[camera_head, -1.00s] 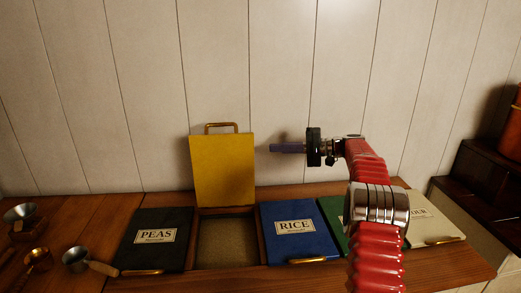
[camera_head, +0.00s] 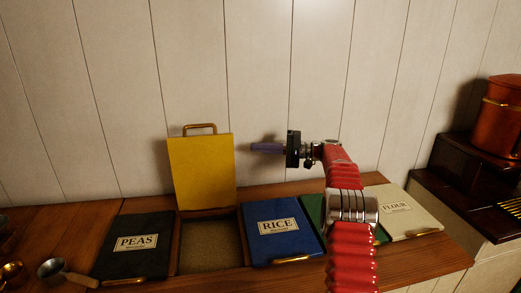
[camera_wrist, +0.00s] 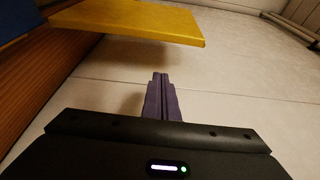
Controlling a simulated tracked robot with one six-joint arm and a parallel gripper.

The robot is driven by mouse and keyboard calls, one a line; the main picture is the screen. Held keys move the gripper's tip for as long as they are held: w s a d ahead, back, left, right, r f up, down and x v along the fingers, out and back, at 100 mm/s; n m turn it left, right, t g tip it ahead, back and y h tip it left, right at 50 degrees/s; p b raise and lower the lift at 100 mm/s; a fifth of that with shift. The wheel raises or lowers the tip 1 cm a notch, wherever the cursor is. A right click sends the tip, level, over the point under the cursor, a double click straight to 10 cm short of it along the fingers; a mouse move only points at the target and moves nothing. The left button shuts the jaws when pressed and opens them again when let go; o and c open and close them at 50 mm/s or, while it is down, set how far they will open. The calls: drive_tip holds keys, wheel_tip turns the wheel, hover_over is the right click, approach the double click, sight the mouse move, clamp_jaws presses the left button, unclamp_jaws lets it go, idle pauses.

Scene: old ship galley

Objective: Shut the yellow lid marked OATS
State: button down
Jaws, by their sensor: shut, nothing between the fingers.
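The yellow lid (camera_head: 201,172) stands open and upright above its bin (camera_head: 210,245), with a brass handle (camera_head: 199,128) along its top edge. Its label side is not visible. The open bin shows a brownish, grainy fill. My gripper (camera_head: 253,147) is shut and empty, pointing left, to the right of the lid's upper part and apart from it. In the wrist view, my purple fingers (camera_wrist: 161,97) are together, and the yellow lid (camera_wrist: 135,20) crosses the top left, beyond the fingertips.
The black PEAS lid (camera_head: 133,246) is shut left of the open bin. The blue RICE lid (camera_head: 280,230) is shut on its right, then a green lid (camera_head: 312,211) partly behind my arm, and the cream FLOUR lid (camera_head: 405,213). A panelled wall (camera_head: 290,80) stands close behind.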

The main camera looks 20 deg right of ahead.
drive_tip(key=a, duration=0.7)
drive_tip(key=shift+a, duration=0.15)
idle(0.6)
drive_tip(key=shift+s, duration=0.25)
